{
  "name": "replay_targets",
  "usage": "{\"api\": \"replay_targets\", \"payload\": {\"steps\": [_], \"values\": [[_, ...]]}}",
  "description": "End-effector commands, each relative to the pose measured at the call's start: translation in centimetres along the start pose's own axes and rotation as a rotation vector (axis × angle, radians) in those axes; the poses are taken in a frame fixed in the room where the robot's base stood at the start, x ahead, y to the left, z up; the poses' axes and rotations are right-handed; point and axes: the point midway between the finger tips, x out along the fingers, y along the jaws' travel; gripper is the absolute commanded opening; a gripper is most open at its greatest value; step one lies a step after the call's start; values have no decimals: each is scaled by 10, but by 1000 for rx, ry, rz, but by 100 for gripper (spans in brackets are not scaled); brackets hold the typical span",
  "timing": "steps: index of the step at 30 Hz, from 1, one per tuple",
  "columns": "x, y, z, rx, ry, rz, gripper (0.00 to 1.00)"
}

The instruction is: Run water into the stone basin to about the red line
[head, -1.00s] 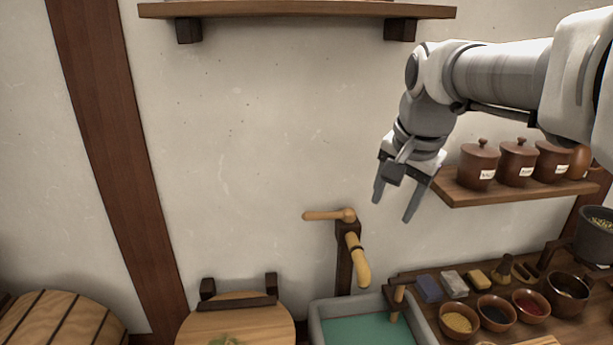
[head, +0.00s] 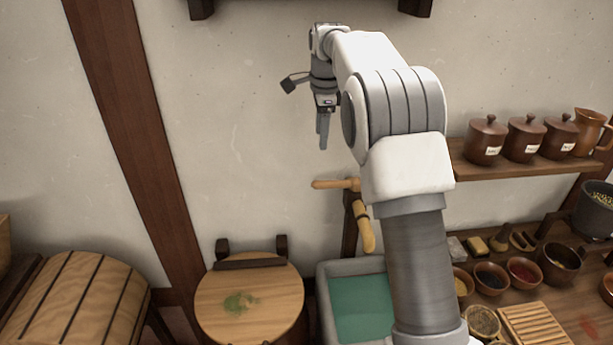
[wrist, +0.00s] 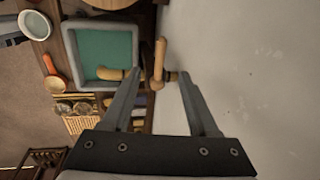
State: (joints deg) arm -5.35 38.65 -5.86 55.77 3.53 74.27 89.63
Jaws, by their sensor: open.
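The stone basin (head: 325,301) stands below the wall tap, with a flat teal surface (head: 362,306) inside it; my arm hides its right part. The basin also shows in the wrist view (wrist: 69,52). I cannot make out a red line. The tap has a wooden handle (head: 335,184) pointing left and a pale wooden spout (head: 364,228) pointing down; no stream shows. My gripper (head: 323,143) is open and empty, above the handle in the head view. In the wrist view the handle (wrist: 160,60) shows beyond and between my open fingers (wrist: 158,100), apart from them.
A round wooden lid (head: 272,292) is left of the basin, and a slatted wooden barrel (head: 80,300) farther left. Bowls, including a red-filled one (head: 523,271), stand on the right counter. A shelf (head: 520,166) with lidded jars juts from the wall.

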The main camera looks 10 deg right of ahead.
Motion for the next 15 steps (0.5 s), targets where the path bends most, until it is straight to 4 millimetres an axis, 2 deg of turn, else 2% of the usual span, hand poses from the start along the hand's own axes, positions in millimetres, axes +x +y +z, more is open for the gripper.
{"api": "replay_targets", "payload": {"steps": [8,15], "values": [[20,-4,1,28,2,7,60],[68,-3,1,27,2,10,60]]}}
